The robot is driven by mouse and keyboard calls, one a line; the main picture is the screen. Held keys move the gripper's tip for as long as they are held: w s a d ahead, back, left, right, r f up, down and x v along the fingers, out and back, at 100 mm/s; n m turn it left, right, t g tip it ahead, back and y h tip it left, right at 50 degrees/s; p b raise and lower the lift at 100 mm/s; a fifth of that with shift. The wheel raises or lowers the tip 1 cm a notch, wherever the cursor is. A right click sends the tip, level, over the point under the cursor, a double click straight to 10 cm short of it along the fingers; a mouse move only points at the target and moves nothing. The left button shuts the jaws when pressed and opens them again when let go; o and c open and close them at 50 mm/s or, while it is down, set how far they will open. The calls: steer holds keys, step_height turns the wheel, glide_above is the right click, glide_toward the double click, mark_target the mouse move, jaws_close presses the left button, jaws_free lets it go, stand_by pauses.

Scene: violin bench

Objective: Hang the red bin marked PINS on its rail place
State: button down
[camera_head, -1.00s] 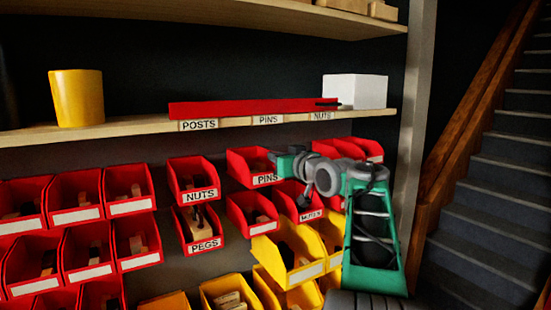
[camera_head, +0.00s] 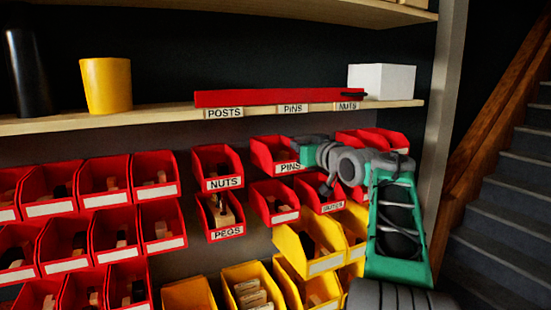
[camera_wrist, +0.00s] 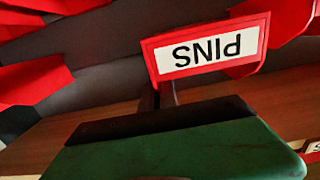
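The red PINS bin (camera_head: 268,148) is in the upper row of red bins, right of the NUTS bin (camera_head: 218,165), with its white label facing out. My gripper (camera_head: 303,154) is at its front right edge. In the wrist view the PINS label (camera_wrist: 205,57) appears upside down, and my two narrow fingers (camera_wrist: 161,94) are close together at its edge. They look shut on the front lip, though the contact is small and dark. Whether the bin's back sits on the rail is hidden.
Red bins stand close by: one below (camera_head: 273,203) and another (camera_head: 372,139) behind my arm. Yellow bins (camera_head: 305,245) are lower. A shelf (camera_head: 150,122) above carries a red strip (camera_head: 270,97), a yellow cup (camera_head: 106,85) and a white box (camera_head: 383,81). A post (camera_head: 444,120) stands right.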

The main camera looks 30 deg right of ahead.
steer(key=shift+w+d+p, duration=0.1)
steer(key=shift+w+p, duration=0.5)
steer(key=shift+w, duration=0.85)
stand_by(0.9)
steer(key=shift+f+b, duration=0.9)
steer(key=shift+b, duration=0.05)
stand_by(0.4)
steer(key=c, duration=2.1)
jaws_free()
steer(key=o, duration=0.5)
steer(key=shift+o, duration=0.2)
steer(key=shift+s+f, duration=0.1)
steer(key=shift+s, duration=0.05)
steer(key=s+b, duration=0.3)
steer(key=s, duration=0.4)
steer(key=shift+s+a+r, duration=0.2)
steer(key=shift+s+a, duration=0.1)
